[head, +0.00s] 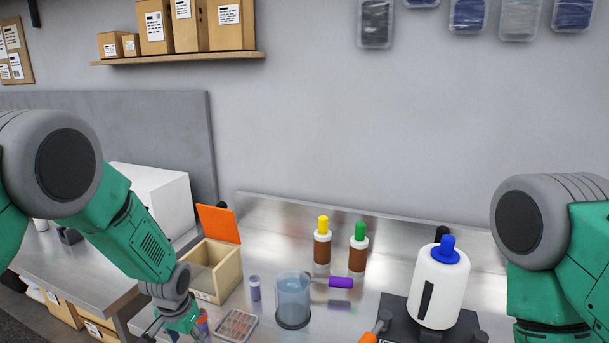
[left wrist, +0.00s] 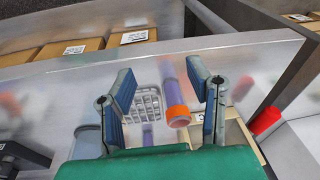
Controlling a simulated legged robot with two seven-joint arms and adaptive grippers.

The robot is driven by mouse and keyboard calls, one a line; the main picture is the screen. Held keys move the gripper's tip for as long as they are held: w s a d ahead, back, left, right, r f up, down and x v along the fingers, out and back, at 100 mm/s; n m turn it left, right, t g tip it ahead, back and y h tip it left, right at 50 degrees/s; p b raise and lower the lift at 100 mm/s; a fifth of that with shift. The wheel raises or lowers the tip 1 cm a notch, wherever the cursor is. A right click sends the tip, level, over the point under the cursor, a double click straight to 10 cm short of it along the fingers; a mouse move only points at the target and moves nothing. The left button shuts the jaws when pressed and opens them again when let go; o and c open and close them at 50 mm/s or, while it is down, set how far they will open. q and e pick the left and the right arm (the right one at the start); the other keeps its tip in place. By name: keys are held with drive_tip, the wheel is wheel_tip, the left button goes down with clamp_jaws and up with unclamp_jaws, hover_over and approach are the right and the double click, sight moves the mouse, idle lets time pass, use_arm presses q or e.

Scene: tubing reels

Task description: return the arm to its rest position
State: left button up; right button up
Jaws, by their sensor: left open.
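My left gripper (head: 178,332) is low at the bottom edge of the head view, over the front of the steel bench. In the left wrist view its two fingers (left wrist: 163,98) stand wide apart with nothing gripped. An orange-and-purple tube (left wrist: 177,108) shows between the fingers in that view, beyond them; it also shows right beside the gripper in the head view (head: 203,323). A pale grid rack (left wrist: 149,101) lies next to the tube. My right arm comes in at the right of the head view; its gripper is out of frame.
A wooden box (head: 228,275) with a raised orange lid (head: 218,224) stands close behind my left gripper. A clear beaker (head: 293,303), a purple vial (head: 254,289), two brown bottles (head: 322,248) and a white bottle (head: 439,290) stand to the right. The air above the bench is clear.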

use_arm(q)
drive_tip(key=s+a+f+n+g, duration=0.1)
drive_tip(key=s+f, duration=0.7)
drive_tip(key=s, duration=0.4)
drive_tip(key=s+a+n+g+b, duration=0.1)
drive_tip(key=s+a+n, duration=0.1)
drive_tip(key=s, duration=2.5)
wheel_tip(320, 180, down, 18)
drive_tip(key=w+d+m+b, duration=0.1)
drive_tip(key=w+b, duration=0.1)
drive_tip(key=b, duration=1.6)
drive_tip(key=shift+d+t+h, duration=0.25)
drive_tip(key=shift+t+h, duration=0.05)
